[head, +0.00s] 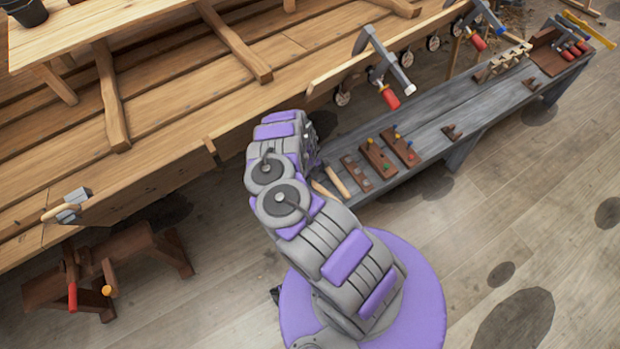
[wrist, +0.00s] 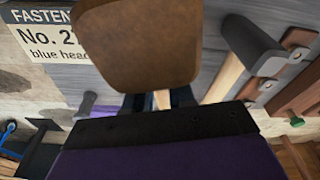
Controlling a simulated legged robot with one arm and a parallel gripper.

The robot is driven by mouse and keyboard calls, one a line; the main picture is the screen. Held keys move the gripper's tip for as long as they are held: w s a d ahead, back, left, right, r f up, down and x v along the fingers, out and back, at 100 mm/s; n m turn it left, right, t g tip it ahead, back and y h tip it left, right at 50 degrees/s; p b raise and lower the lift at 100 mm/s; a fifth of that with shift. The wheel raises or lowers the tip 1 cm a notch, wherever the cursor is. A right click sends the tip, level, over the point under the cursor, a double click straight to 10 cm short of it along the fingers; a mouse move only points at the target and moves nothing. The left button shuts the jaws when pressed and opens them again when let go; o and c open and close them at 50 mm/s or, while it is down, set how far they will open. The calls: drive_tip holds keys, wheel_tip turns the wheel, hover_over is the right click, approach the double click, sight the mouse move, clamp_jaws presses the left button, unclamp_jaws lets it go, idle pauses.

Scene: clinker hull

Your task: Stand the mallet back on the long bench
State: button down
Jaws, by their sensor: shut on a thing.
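The mallet (wrist: 140,42) fills the upper middle of the wrist view, its brown wooden head close to the camera. A short piece of its pale handle (wrist: 162,98) shows below the head, between the dark fingers. My gripper (wrist: 160,102) is shut on that handle. The long grey bench (head: 435,128) runs from my arm to the upper right in the head view. Its grey boards (wrist: 205,50) lie behind the mallet in the wrist view. My arm hides the gripper and mallet head in the head view. I cannot tell whether the mallet touches the bench.
A grey-headed hammer (wrist: 252,45) with a pale handle lies right of the mallet. Brown peg racks (head: 379,158) sit on the bench's near half. A label sheet (wrist: 48,38) shows at left. The wooden hull (head: 190,100) with clamps (head: 385,75) runs beside the bench.

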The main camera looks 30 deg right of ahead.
drive_tip(key=shift+f, duration=0.4)
drive_tip(key=c, duration=0.9)
unclamp_jaws()
drive_tip(key=shift+o, duration=0.2)
drive_tip(key=shift+r, duration=0.1)
wheel_tip(320, 180, up, 8)
drive_tip(key=p, duration=0.7)
